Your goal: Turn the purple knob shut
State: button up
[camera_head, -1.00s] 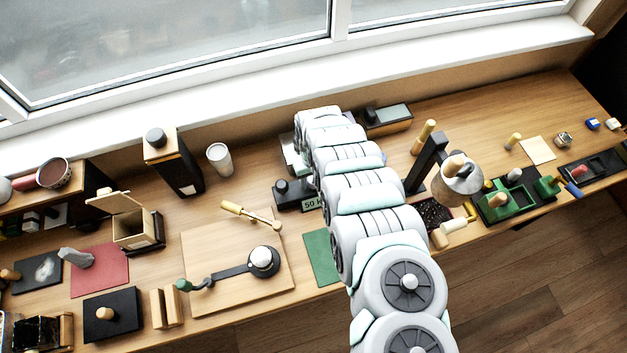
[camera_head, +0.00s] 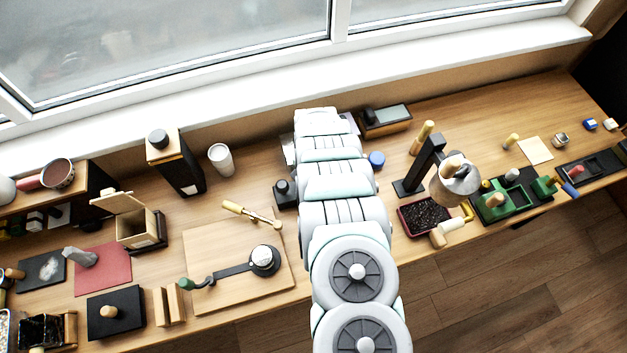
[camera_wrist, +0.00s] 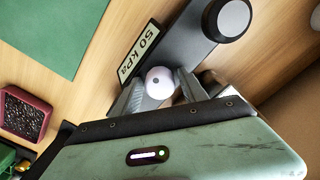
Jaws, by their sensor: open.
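A pale purple-white round knob (camera_wrist: 160,83) shows in the wrist view beside a dark grey device (camera_wrist: 190,45). My gripper (camera_wrist: 160,78) is open, with one finger on each side of the knob in this view. I cannot tell whether either finger touches it. A "50 kPa" label plate (camera_wrist: 138,52) is next to the knob. A second knob, black with a pale top (camera_wrist: 232,18), stands on the device. In the head view my arm hides the purple knob and my gripper. A dark knobbed end of the device (camera_head: 284,193) shows left of my arm.
A green mat (camera_wrist: 50,30) and a dark red tray of dark grains (camera_wrist: 25,112) lie left in the wrist view. In the head view, a wooden board with a lever (camera_head: 235,270) is left of my arm. A black stand (camera_head: 425,165) and a blue round object (camera_head: 377,159) are right.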

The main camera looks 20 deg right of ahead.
jog(key=m, duration=0.3)
jog(key=shift+m, duration=0.4)
jog(key=shift+c, duration=0.4)
grip_shut()
jog(key=n, duration=0.5)
jog(key=shift+d, duration=0.1)
jog(key=shift+o, duration=0.5)
grip_release()
jog(key=shift+n, duration=0.3)
